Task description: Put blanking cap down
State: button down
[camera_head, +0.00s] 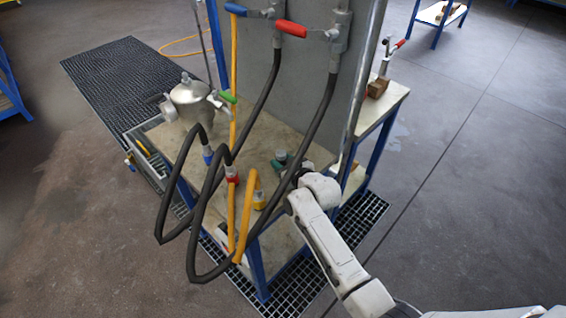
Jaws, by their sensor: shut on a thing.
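My arm reaches in from the lower right, and my gripper (293,174) is over the right part of the bench top. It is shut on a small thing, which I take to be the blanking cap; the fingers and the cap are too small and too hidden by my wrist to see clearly. A small grey round piece (281,155) and a teal-green piece (277,167) show just left of my gripper. I cannot tell whether either is held or touches the bench (262,133).
A metal flanged vessel (190,100) stands on the bench's left. Black hoses (325,105) with blue and red couplings loop in front. Yellow pipes (246,215) stand near the bench's front edge. A grey panel (303,75) rises behind. Bench top between vessel and gripper is mostly bare.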

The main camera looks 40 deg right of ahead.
jog(key=shift+f, duration=0.15)
jog(key=c, duration=0.6)
grip_release()
